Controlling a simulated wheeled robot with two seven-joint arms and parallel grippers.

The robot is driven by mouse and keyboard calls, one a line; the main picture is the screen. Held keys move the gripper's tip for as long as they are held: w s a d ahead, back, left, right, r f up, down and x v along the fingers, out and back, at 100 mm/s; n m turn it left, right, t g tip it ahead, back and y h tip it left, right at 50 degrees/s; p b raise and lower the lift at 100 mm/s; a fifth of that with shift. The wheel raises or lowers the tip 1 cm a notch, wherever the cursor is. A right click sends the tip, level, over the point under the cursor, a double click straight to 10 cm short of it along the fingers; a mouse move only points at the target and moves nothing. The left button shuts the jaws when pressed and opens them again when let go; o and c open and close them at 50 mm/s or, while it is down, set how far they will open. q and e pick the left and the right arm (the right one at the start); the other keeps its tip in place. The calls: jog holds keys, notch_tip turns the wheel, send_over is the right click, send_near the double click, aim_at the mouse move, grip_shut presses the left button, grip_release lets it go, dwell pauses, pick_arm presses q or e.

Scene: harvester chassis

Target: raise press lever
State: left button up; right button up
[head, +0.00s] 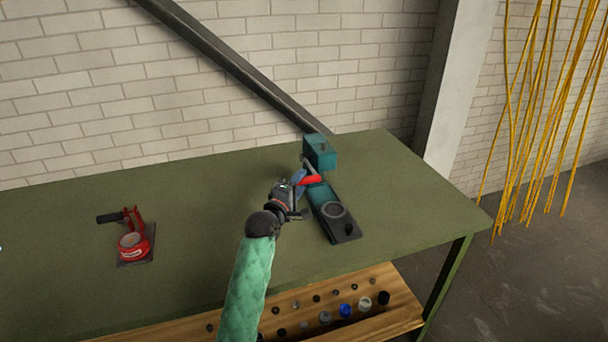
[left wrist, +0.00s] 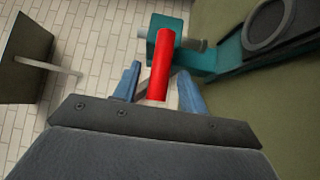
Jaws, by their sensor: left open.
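The teal press (head: 320,155) stands on the green workbench, with a flat base and a round grey ring toward the front. Its lever has a red handle (head: 312,179), which sticks out to the left of the press. My left gripper (head: 300,177) is at the handle. In the left wrist view the red handle (left wrist: 161,60) lies between the two open blue fingers of the gripper (left wrist: 158,83), with gaps showing on both sides. The head view does not show clearly how deep the handle sits between them. My right gripper is not in view.
A red tool (head: 133,244) with a black handle sits on the workbench (head: 200,190) at the left. A wooden shelf (head: 400,302) below holds several small round parts. A dark slanted beam (head: 225,60) runs along the brick wall behind. Yellow cables (head: 545,110) hang at the right.

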aim_at(304, 178)
pick_arm(q)
jog(key=shift+p+x, duration=0.45)
jog(key=shift+x, duration=1.25)
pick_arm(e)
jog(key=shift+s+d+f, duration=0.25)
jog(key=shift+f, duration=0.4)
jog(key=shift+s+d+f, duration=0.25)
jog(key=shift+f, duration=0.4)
pick_arm(q)
grip_shut()
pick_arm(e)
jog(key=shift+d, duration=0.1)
